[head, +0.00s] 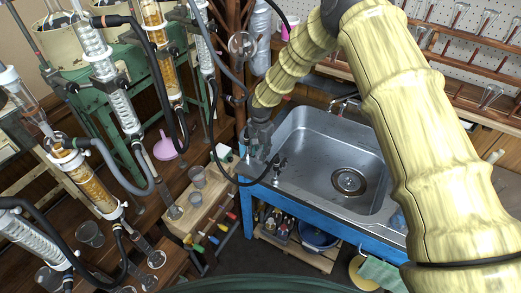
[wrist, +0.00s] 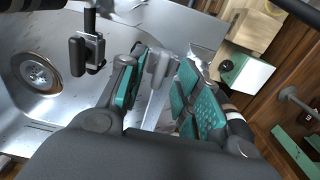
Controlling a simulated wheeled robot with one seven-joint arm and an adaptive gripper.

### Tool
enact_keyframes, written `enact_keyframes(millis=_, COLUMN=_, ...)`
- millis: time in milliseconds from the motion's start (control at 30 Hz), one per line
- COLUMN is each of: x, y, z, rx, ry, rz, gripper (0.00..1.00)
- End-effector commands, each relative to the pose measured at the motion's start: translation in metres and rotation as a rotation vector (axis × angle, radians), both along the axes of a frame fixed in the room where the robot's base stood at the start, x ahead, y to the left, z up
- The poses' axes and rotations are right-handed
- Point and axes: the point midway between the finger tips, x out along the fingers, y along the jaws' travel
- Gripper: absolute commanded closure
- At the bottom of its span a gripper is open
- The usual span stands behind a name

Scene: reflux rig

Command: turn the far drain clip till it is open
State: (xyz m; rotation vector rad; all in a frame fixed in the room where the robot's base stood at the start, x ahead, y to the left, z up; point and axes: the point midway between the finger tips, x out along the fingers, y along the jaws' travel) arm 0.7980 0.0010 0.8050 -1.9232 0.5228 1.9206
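My gripper (head: 259,138) is over the left rim of the sink, pointing down. In the wrist view its two teal-padded fingers (wrist: 163,85) stand apart. A grey clip handle (wrist: 159,66) lies in the gap between them; I cannot tell whether either pad touches it. A second clip (wrist: 88,52), with a dark handle and a metal body, stands to the left, clear of the fingers. In the head view a small dark clip (head: 277,165) shows just below and right of my gripper. The clip between the fingers is mostly hidden there.
The steel sink (head: 330,150), with its round drain (head: 348,181), is to the right. A black hose loops by the sink's left edge. Glass condensers (head: 118,95) and tubing crowd the left. A wooden block (head: 200,195) with beakers stands left of the sink.

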Motion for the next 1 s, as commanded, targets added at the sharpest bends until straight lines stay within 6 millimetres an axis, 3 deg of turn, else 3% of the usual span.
enact_keyframes(millis=467, x=-0.0001, y=-0.0002, z=-0.0090, rx=-0.001, ry=-0.001, rz=0.001, gripper=0.67)
enact_keyframes(millis=633, x=-0.0001, y=-0.0002, z=-0.0088, rx=-0.001, ry=-0.001, rz=0.001, gripper=0.98)
enact_keyframes(millis=1000, x=0.0000, y=0.0002, z=-0.0089, rx=-0.001, ry=-0.001, rz=0.022, gripper=1.00)
